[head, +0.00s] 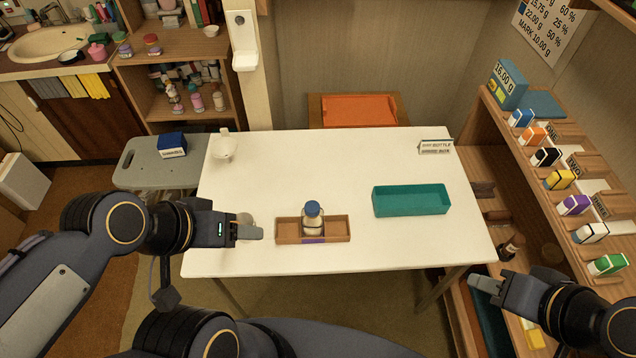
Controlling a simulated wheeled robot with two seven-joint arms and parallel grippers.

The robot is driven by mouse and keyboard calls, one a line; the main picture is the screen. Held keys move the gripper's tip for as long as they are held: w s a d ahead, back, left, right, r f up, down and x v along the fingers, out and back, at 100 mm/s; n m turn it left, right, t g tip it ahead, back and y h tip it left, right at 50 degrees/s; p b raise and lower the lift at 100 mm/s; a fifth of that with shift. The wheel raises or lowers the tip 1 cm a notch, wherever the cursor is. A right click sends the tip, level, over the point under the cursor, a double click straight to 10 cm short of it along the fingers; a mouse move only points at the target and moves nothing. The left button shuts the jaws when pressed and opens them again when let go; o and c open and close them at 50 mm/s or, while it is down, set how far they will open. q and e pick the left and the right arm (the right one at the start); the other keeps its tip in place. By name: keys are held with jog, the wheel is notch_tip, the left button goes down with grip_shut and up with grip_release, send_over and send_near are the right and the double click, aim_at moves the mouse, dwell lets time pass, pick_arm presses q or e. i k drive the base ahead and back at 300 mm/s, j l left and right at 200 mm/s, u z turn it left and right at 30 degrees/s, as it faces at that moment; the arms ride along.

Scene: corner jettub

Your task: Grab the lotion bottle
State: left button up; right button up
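A small bottle (313,217) with a blue cap and pale body stands upright in a shallow wooden tray (339,229) on the white table; it looks like the lotion bottle. My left gripper (262,233) is over the table just left of the tray, its fingers pointing right towards the bottle but apart from it. Its fingers overlap in this view, so their opening is hidden. My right gripper (472,281) is at the lower right, off the table's right front edge and far from the bottle. I see nothing in it, but its opening is unclear.
A teal bin (410,200) sits right of the tray, with a small sign (435,147) behind it. A white mortar-like vessel (223,147) stands at the back left. A pale cup (245,219) is partly hidden behind my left gripper. Shelves with small boxes line the right.

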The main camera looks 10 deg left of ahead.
aim_at(311, 227)
jog(key=k+j, duration=0.1)
jog(key=j, duration=2.55)
jog(key=i, duration=0.05)
